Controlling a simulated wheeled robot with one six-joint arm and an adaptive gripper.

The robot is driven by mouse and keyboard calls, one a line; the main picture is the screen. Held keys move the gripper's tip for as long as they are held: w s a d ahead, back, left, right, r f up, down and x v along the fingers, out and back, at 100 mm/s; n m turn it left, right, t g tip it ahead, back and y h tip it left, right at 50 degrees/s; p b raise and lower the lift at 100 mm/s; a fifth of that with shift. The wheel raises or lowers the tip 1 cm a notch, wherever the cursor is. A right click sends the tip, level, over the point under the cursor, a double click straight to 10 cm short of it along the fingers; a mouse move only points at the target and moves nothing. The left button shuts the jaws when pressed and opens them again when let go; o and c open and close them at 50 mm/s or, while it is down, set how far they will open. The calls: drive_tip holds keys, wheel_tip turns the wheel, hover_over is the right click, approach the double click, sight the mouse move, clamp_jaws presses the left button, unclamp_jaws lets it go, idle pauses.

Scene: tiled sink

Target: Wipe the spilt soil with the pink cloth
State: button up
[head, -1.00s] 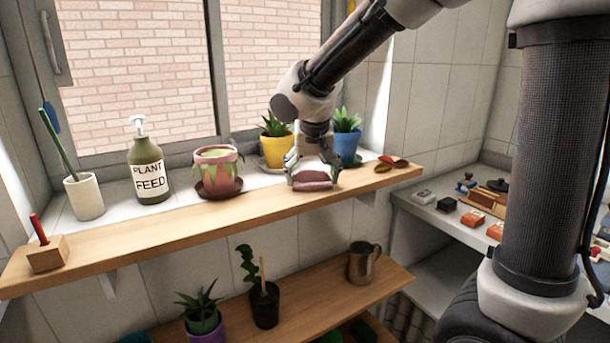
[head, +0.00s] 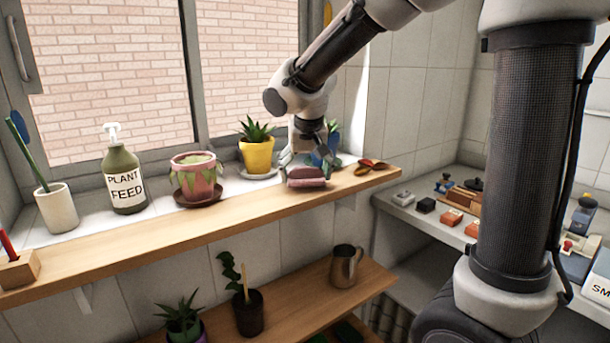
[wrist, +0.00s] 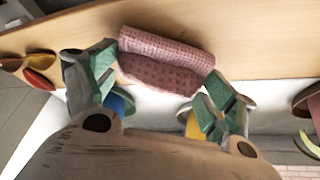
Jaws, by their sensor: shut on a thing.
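The pink cloth (head: 306,178) is a folded, textured roll at the front part of the wooden shelf (head: 225,222), before the blue pot. My gripper (head: 303,166) is above it, pointing down, shut on the cloth. In the wrist view the cloth (wrist: 165,60) lies between the two green-padded fingers of my gripper (wrist: 158,92). The cloth appears to be at the shelf surface; I cannot tell how firmly it touches. I can make out no spilt soil in either view; any under the cloth or gripper is hidden.
A yellow pot (head: 257,155) stands left of my gripper, and a blue pot (head: 327,150) is partly hidden behind it. Dry leaves (head: 370,165) lie to the right. A pink pot (head: 196,180) and plant feed bottle (head: 123,180) stand further left.

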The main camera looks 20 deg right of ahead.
drive_tip(key=shift+r, duration=2.5)
drive_tip(key=shift+r, duration=1.5)
